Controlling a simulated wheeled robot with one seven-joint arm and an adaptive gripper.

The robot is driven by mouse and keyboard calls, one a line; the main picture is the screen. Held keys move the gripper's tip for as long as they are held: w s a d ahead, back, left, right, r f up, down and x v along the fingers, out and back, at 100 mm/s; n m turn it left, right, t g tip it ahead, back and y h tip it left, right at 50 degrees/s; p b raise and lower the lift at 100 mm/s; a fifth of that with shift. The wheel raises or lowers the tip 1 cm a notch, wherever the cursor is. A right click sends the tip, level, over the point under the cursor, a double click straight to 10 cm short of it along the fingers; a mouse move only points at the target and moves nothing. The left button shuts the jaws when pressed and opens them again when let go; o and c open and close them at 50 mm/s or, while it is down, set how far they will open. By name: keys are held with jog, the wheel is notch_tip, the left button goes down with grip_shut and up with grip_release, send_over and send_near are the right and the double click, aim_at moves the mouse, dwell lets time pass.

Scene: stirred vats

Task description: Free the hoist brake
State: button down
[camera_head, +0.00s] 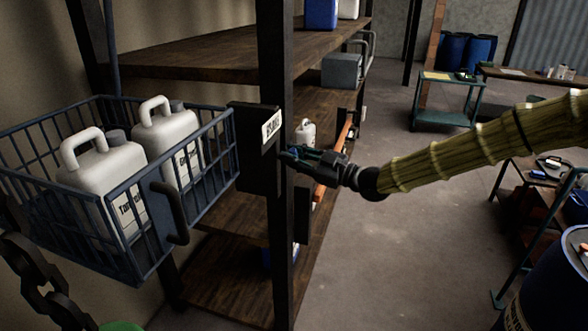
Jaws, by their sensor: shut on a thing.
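The hoist brake is a dark box (257,178) on the rack's front post, with a white label reading BRAKE. My gripper (292,156) reaches in from the right, at the right side of this box and the post. It is shut on what appears to be the brake's handle, which the fingers and post mostly hide. I cannot tell the handle's position. To the left of the box, a blue wire basket (150,232) holds two white jugs (108,185) with handles and labels, both upright.
A wooden shelf rack (220,52) stands behind the brake. An orange bar (320,192) shows behind my gripper. A dark chain (38,265) hangs at lower left. Green trolley (450,88) and blue drum (553,285) stand right. The floor (400,250) between is clear.

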jog(key=n+b, duration=0.2)
jog(key=b, duration=0.2)
jog(key=n+y+b, duration=0.1)
jog(key=n+b, duration=0.2)
jog(key=b, duration=0.1)
jog(key=f+n+b, duration=0.1)
jog(key=n+b, duration=0.1)
jog(key=b, duration=0.3)
jog(key=shift+s+a+f+n+g, duration=0.1)
jog(key=shift+s+n+g, duration=0.15)
jog(key=shift+n+g, duration=0.15)
jog(key=n+g+y+b, duration=0.1)
jog(key=n+b, duration=0.3)
jog(key=b, duration=0.3)
jog(key=shift+s+f+n, duration=0.1)
jog(key=shift+f+n, duration=0.05)
jog(key=shift+n, duration=0.15)
jog(key=shift+n+g+b, duration=0.5)
jog(key=shift+n+b, duration=0.5)
jog(key=shift+b, duration=0.2)
jog(key=shift+n+b, duration=0.3)
jog(key=c, duration=1.3)
grip_release()
jog(key=v, duration=1.2)
jog(key=shift+f, duration=0.15)
